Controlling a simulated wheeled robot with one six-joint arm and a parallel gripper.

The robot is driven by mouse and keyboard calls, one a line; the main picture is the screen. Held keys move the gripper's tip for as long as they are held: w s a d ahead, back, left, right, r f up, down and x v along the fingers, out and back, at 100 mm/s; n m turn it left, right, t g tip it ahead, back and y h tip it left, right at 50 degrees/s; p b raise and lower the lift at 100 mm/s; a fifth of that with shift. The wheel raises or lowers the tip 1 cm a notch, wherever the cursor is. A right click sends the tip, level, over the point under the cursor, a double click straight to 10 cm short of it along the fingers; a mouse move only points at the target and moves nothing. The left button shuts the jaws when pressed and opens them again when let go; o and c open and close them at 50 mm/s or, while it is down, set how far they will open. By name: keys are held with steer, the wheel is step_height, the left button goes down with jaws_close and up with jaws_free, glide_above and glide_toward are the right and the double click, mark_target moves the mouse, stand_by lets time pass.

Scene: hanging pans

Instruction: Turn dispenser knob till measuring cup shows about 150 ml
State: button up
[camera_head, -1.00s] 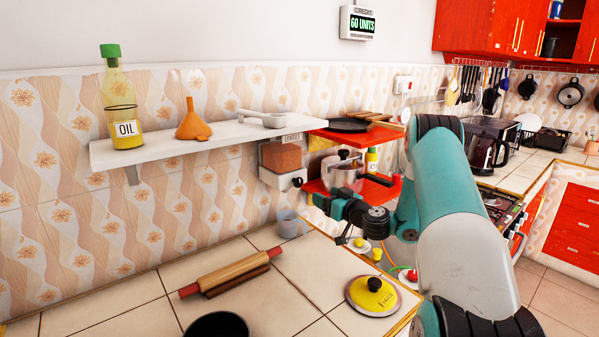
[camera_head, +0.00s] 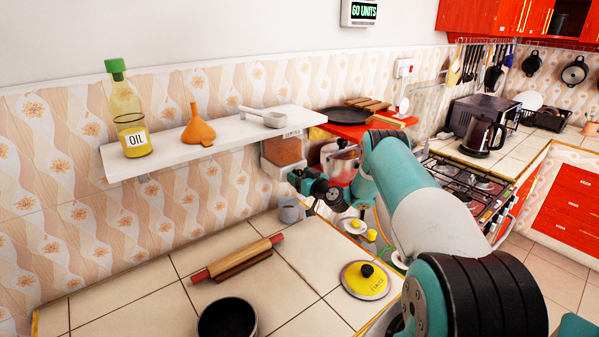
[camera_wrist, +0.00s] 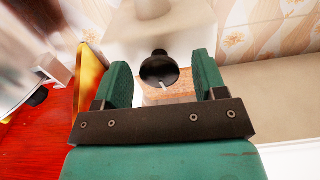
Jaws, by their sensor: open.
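The dispenser (camera_head: 284,151) hangs below the shelf and holds orange-brown contents. In the wrist view its black knob (camera_wrist: 158,68) lies between the open fingers of my gripper (camera_wrist: 161,64), in front of the white dispenser body (camera_wrist: 150,32). I cannot tell whether the fingers touch the knob. In the head view my gripper (camera_head: 297,179) is at the dispenser's front and hides the knob. The grey measuring cup (camera_head: 290,212) stands on the tiled counter below the dispenser, partly behind my gripper. Its level cannot be read.
A white shelf (camera_head: 170,160) carries an oil bottle (camera_head: 128,110), an orange funnel (camera_head: 197,128) and a white scoop (camera_head: 270,118). A red shelf (camera_head: 345,133) is right of the dispenser.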

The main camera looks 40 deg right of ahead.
steer(key=shift+w, duration=0.3)
steer(key=c, duration=0.9)
steer(key=shift+f+b, duration=0.15)
steer(key=shift+b, duration=0.35)
steer(key=shift+m+b, duration=0.45)
steer(key=shift+m, duration=0.05)
steer(key=m+b, duration=0.2)
steer(key=b, duration=0.1)
steer(key=shift+f, duration=0.15)
steer(key=m+b, duration=0.2)
steer(key=b, duration=0.1)
steer(key=m+b, duration=0.1)
steer(key=m, duration=0.1)
steer(key=shift+r, duration=0.25)
steer(key=shift+b, duration=0.3)
